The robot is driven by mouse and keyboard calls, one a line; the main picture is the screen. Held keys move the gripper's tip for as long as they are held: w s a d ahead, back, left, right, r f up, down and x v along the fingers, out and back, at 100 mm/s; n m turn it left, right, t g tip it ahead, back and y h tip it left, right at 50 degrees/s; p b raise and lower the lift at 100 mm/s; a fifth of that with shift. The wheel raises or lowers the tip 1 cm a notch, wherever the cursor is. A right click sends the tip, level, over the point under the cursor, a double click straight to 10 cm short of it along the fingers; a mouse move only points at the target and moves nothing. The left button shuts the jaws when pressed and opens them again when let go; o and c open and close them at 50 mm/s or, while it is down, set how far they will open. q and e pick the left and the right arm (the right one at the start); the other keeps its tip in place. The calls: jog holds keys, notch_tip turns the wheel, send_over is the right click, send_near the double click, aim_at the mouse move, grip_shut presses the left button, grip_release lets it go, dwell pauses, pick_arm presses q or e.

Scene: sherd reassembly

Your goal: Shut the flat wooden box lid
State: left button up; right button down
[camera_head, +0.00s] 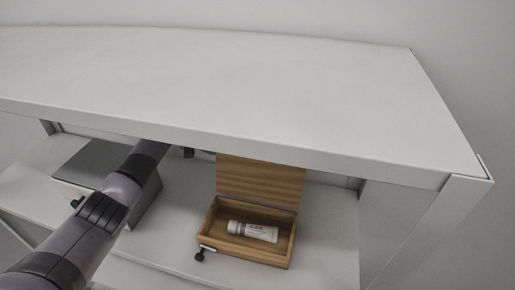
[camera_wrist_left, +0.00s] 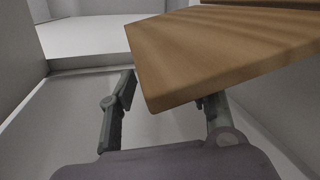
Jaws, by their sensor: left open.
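The flat wooden box (camera_head: 243,257) sits on the shelf below the white top with its lid (camera_head: 258,181) raised at the back. A white tube (camera_head: 253,231) lies inside. The lid's wood grain also fills the upper right of the left wrist view (camera_wrist_left: 215,50), close to my left gripper (camera_wrist_left: 168,88). The gripper is open, its fingers reaching toward the lid's corner, which covers part of the right finger. Whether they touch is unclear. In the head view my left arm runs under the top's edge, and the gripper is mostly hidden there. My right gripper is not in view.
The white top (camera_head: 240,85) overhangs the shelf and hides the lid's upper edge. A grey box-like object (camera_head: 90,165) stands left, behind my arm. A dark-knobbed metal latch (camera_head: 203,250) is at the box's front left corner. The shelf right of the box (camera_head: 328,235) is clear.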

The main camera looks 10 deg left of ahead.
pick_arm(q)
jog(key=shift+x, duration=1.15)
jog(key=shift+c, duration=0.5)
grip_shut()
